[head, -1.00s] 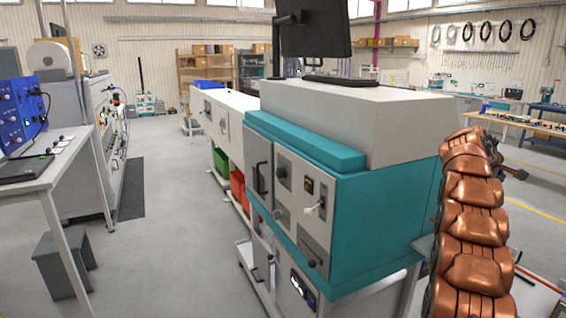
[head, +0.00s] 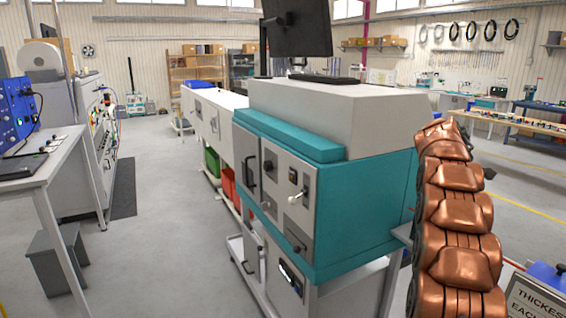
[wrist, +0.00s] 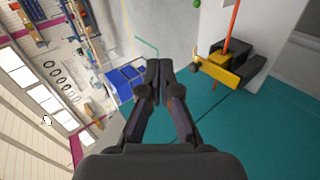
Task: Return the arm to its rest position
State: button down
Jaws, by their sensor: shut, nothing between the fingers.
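My gripper (wrist: 158,75) shows in the wrist view with its two dark fingers together and nothing between them. The room looks tilted in that view. My copper-coloured segmented arm stands at the right of the head view and bends at the top. The gripper itself cannot be made out in the head view.
A teal and white machine (head: 365,210) stands close to the left of my arm, with a monitor (head: 297,27) above it. A sign (head: 540,300) is at the lower right. A grey stool (head: 58,262) is by the left table (head: 45,170). Open floor (head: 160,230) lies between.

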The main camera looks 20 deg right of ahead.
jog(key=s+a+f+y, duration=0.2)
jog(key=s+a, duration=0.1)
jog(key=a, duration=0.8)
jog(key=s+a+f+y, duration=0.2)
jog(key=s+a, duration=0.1)
jog(key=a, duration=0.8)
jog(key=s+a+f+y, duration=0.2)
jog(key=s+a+f, duration=0.1)
jog(key=a, duration=0.9)
jog(key=s+a+f+g+y, duration=0.1)
jog(key=s+a+f, duration=0.2)
jog(key=s+a, duration=0.4)
jog(key=s+a+f+m+g+y, duration=0.1)
jog(key=s+a+f, duration=0.3)
jog(key=s+a, duration=0.4)
jog(key=s+a+f+m+g+y, duration=0.1)
jog(key=s+a+f, duration=0.3)
jog(key=s, duration=1.2)
jog(key=a+g+y, duration=0.1)
jog(key=a, duration=0.3)
jog(key=shift+g, duration=0.3)
jog(key=shift+s, duration=0.1)
